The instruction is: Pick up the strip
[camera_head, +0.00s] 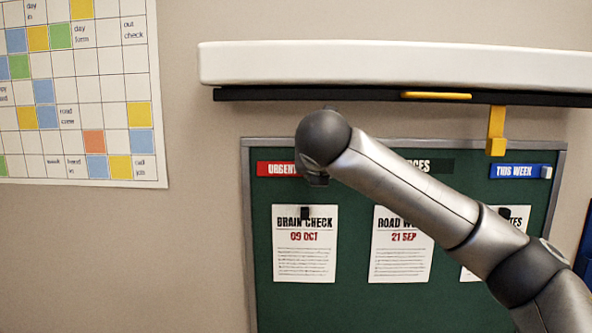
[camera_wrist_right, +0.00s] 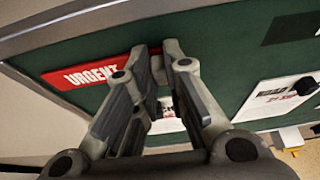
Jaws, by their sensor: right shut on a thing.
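The red strip marked URGENT (camera_head: 274,168) is at the top left of the green board, partly hidden behind my right arm. It also shows in the right wrist view (camera_wrist_right: 82,77), flat along the board's top edge. My right gripper (camera_wrist_right: 157,62) is shut at the strip's right end; the fingers hide the exact spot of the grip. In the head view my wrist covers most of this gripper (camera_head: 317,178). My left gripper is not in view.
A white ledge (camera_head: 390,64) with a black rail and a yellow hanging piece (camera_head: 496,130) runs above.

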